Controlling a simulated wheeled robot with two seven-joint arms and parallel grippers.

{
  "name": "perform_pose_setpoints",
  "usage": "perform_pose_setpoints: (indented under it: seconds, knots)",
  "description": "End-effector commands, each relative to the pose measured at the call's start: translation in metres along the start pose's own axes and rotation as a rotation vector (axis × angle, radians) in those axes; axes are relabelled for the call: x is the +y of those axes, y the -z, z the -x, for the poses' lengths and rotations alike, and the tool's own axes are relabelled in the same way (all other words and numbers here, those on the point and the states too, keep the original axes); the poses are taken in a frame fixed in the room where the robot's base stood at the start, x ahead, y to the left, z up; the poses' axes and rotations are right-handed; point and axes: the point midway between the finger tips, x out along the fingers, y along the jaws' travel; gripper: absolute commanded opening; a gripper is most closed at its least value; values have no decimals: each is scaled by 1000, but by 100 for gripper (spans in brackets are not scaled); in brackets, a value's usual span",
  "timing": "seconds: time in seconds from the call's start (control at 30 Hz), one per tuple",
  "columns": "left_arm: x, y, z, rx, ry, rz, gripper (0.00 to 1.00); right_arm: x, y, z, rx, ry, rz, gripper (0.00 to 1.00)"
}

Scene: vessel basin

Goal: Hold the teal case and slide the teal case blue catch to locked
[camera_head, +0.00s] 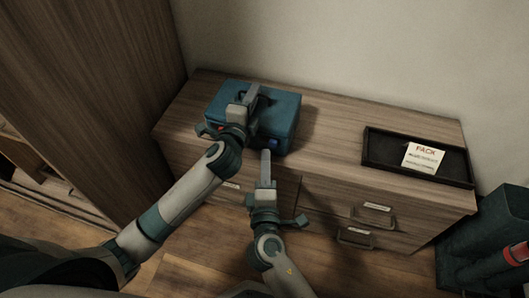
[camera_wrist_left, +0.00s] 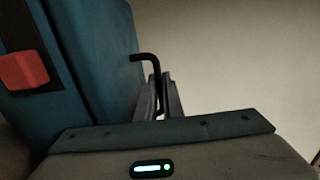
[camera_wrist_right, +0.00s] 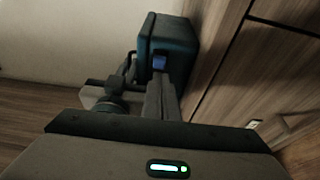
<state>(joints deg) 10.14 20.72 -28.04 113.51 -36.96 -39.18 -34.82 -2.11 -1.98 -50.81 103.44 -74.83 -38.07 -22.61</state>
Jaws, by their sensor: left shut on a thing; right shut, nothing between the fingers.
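The teal case (camera_head: 285,107) stands on the dresser top. My left gripper (camera_head: 252,93) is shut on its black handle, which also shows in the left wrist view (camera_wrist_left: 148,57). The blue catch (camera_head: 273,143) is on the case's front, toward the right; in the right wrist view it (camera_wrist_right: 159,62) lies just beyond my right fingertips. A red catch (camera_wrist_left: 22,70) is on the same face, toward the other end. My right gripper (camera_head: 265,153) is shut and empty, just in front of the blue catch. I cannot tell whether it touches the catch.
A black tray (camera_head: 375,152) with a white card marked PACK (camera_head: 423,158) is on the dresser (camera_head: 340,120) at the right. The dresser top between case and tray is clear. A tall wooden cabinet (camera_head: 95,80) stands at the left. A dark bin (camera_head: 490,240) is at far right.

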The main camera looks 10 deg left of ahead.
Motion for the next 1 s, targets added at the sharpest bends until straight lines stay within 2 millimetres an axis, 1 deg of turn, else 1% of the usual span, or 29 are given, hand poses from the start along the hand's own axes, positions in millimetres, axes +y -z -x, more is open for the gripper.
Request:
perform_pose_setpoints:
  seconds: [0.03, 0.2, 0.4, 0.6, 0.93, 1.0]
  knots:
    - [2, -1, 0, -3, -4, -1, 0, -1, 1, 9, 1, 2, -1, 0]
    - [2, -1, 0, -2, -3, -1, 0, -1, 2, 38, 5, 2, -2, 0]
    - [2, 0, 0, -1, -3, -1, 0, 0, 2, 63, 6, 1, -2, 0]
    - [2, 0, 0, -1, -3, -1, 0, 0, 3, 71, 6, -1, -2, 0]
    - [2, 0, 0, 0, -3, 0, 0, 1, 3, 71, 7, -1, -2, 0]
    - [2, 0, 0, 0, -3, 0, 19, 1, 3, 71, 7, -1, -2, 0]
